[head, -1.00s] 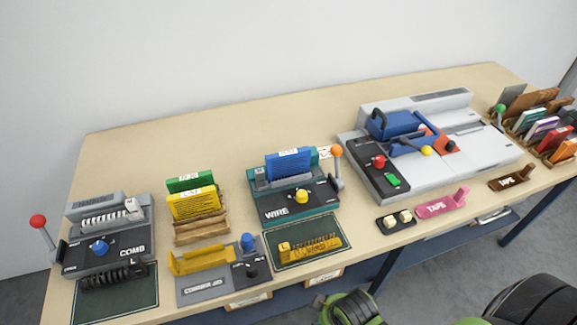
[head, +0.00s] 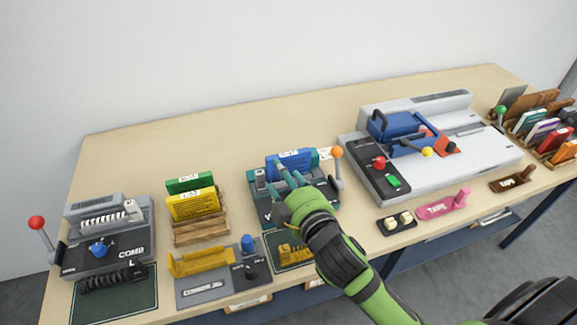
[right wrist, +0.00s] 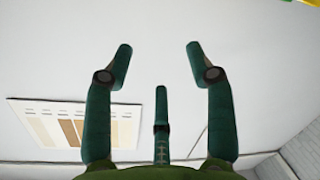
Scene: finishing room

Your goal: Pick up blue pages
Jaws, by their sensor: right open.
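The blue pages (head: 297,159) stand upright in the slot of the teal and dark WIRE machine (head: 256,197) at mid-table. My right gripper (head: 285,172) is in front of them, its teal fingers covering part of the pages and of the machine. In the head view I cannot tell if the fingers touch the pages. In the right wrist view the right gripper (right wrist: 159,60) has its fingers spread, with nothing between them; the blue pages do not show there. My left gripper is not in view.
Green (head: 189,183) and yellow pages (head: 193,205) stand in a wooden rack left of the WIRE machine. The machine's orange-knobbed lever (head: 337,153) rises close right of the gripper. A COMB machine (head: 108,245) is far left, a large grey machine (head: 480,150) right. The table behind is clear.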

